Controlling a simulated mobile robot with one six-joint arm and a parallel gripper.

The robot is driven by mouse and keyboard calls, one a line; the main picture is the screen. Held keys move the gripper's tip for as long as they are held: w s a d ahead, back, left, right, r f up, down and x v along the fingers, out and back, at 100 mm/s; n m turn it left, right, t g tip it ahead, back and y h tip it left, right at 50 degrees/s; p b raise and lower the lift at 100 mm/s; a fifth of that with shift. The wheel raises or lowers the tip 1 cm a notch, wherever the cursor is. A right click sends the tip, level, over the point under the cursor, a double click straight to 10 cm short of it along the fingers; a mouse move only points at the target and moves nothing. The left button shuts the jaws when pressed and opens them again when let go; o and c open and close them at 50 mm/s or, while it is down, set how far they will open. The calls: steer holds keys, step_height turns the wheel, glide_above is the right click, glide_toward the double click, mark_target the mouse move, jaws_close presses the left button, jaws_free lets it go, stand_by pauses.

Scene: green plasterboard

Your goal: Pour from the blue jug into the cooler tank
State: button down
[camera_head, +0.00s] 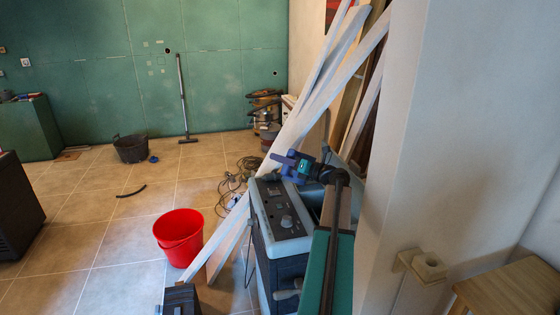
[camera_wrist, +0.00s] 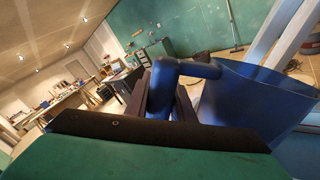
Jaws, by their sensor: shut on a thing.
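The blue jug (camera_wrist: 255,105) fills the right side of the wrist view, with its wide rim toward the top. Its blue handle (camera_wrist: 190,68) is between the dark fingers of my gripper (camera_wrist: 168,98), which is shut on it. In the head view the jug (camera_head: 285,161) is a small dark-blue shape at the end of my gripper (camera_head: 304,168). It is held in the air above the back of a grey-blue cooler unit (camera_head: 283,212) with a dark control panel and a knob. The tank's opening and the jug's contents are hidden or too small to tell.
White planks (camera_head: 310,95) lean against the wall beside and behind the cooler. A pale pillar (camera_head: 420,130) is close on the right. A red bucket (camera_head: 179,236) stands on the tiles at left, with cables (camera_head: 235,180) behind. The tiled floor farther left is mostly clear.

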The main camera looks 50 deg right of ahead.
step_height(320, 180, up, 6)
steer(key=p, duration=0.4)
steer(key=shift+p, duration=0.4)
stand_by(0.6)
steer(key=shift+n+b, duration=3.6)
steer(key=shift+b, duration=0.1)
steer(key=shift+a, duration=0.1)
